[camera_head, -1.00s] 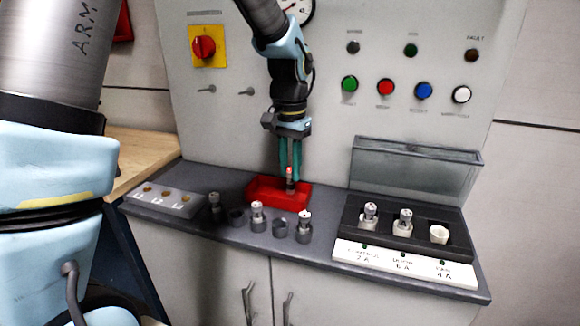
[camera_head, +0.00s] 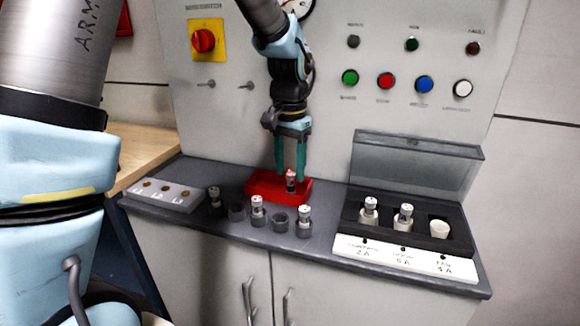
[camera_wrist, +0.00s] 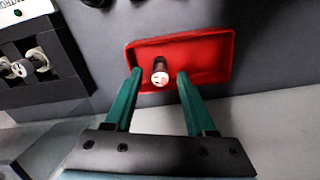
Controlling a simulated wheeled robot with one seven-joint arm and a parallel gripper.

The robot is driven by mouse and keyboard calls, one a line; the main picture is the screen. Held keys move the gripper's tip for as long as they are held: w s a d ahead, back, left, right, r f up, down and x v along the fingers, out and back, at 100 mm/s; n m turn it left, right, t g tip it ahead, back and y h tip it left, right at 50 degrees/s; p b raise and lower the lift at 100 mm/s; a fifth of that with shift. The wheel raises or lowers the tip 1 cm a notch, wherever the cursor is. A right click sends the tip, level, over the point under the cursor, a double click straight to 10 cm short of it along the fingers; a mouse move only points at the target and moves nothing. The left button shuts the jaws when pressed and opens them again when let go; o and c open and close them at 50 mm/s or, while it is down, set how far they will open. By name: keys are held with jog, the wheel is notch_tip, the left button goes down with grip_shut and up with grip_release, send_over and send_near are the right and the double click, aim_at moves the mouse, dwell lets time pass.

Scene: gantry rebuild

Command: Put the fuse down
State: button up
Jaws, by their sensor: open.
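The fuse (camera_head: 291,180), with a pale cap and a reddish mark, stands in the red tray (camera_head: 262,193). In the wrist view the fuse (camera_wrist: 160,72) shows end-on inside the red tray (camera_wrist: 212,48), towards its near side. My gripper (camera_head: 290,176) is over the tray with its green fingers pointing down. In the wrist view my gripper (camera_wrist: 158,74) is open, one finger on each side of the fuse, with gaps between. The lower part of the fuse is partly hidden by the tray wall in the head view.
A fuse block (camera_head: 461,232) with two fuses and an empty white socket is on the right, under a raised clear cover (camera_head: 415,165). Left of it, several dark round holders (camera_head: 280,222) line the shelf's front, some with fuses.

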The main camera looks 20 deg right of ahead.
aim_at(290, 174)
notch_tip(290, 174, up, 13)
jog(key=b, duration=0.2)
jog(key=w+a+f+n, duration=0.25)
jog(key=a+f, duration=0.25)
jog(key=a, duration=0.4)
jog(key=w+a+f+n, duration=0.1)
jog(key=a+f+n, duration=0.25)
jog(key=a, duration=0.65)
jog(key=s+a+f+n, duration=0.2)
jog(key=a+f, duration=0.1)
jog(key=a, duration=0.3)
jog(key=s+a+f+n+t, duration=0.1)
jog(key=s+a+f+n, duration=0.1)
jog(key=a, duration=0.5)
notch_tip(290, 174, down, 2)
jog(key=shift+s+a+f+t, duration=0.15)
jog(key=shift+s+f+t, duration=0.15)
jog(key=shift+s, duration=0.4)
